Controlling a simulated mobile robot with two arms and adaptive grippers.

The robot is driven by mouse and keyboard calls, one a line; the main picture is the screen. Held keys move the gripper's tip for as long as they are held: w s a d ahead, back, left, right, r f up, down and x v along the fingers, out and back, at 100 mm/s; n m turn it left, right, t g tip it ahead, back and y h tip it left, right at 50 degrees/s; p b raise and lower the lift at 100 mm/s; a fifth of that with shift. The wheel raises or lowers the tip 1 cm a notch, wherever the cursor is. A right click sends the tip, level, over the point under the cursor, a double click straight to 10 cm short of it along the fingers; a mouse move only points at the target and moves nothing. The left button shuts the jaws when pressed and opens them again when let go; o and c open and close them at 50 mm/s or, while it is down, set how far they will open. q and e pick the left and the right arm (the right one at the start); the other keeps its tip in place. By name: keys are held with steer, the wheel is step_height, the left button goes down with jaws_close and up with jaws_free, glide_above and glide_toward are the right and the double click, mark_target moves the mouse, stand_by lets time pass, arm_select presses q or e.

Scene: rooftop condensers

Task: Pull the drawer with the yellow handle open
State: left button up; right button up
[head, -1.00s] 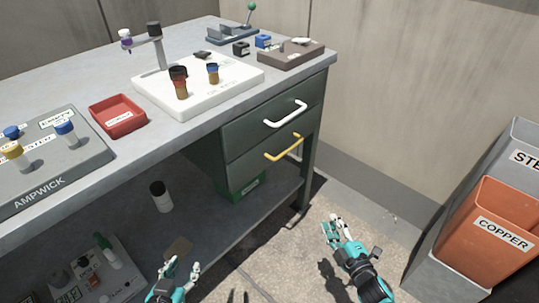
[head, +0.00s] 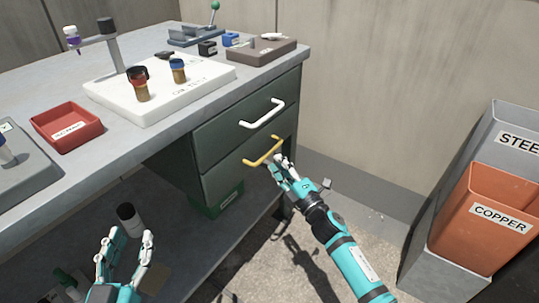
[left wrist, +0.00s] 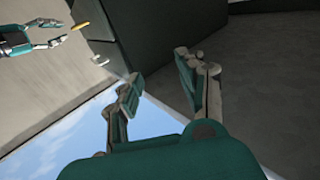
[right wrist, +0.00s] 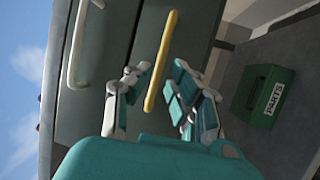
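The lower drawer (head: 225,176) of the green desk is shut and has a yellow handle (head: 262,153). My right gripper (head: 280,168) is open at this handle, near its right end. In the right wrist view the yellow handle (right wrist: 161,60) runs between the two spread fingers (right wrist: 158,92); I cannot tell whether they touch it. The left wrist view shows the right gripper (left wrist: 60,40) open, with the yellow handle (left wrist: 82,27) close to its tips. My left gripper (head: 125,245) is open and empty, low in front of the desk; its fingers (left wrist: 165,85) are spread.
The upper drawer, with a white handle (head: 262,114), sits just above and is shut. A green parts box (right wrist: 265,95) stands on the shelf below. Grey and orange bins (head: 485,210) stand at the right. The floor before the drawers is clear.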

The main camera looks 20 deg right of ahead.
mark_target(269, 153)
arm_select(q)
steer(key=shift+s+d+r+t+h+b, duration=0.15)
steer(key=shift+r+t, duration=0.3)
steer(key=shift+r, duration=0.25)
steer(key=shift+s+r+t+h+b, duration=0.1)
steer(key=shift+r+t, duration=0.4)
steer(key=shift+r, duration=0.25)
steer(key=shift+s+d+r+t+h+b, duration=0.15)
steer(key=shift+r+t, duration=0.3)
steer(key=shift+r, duration=0.25)
arm_select(e)
steer(key=shift+x, duration=2.8)
arm_select(q)
steer(key=shift+w, duration=0.1)
arm_select(e)
jaws_close()
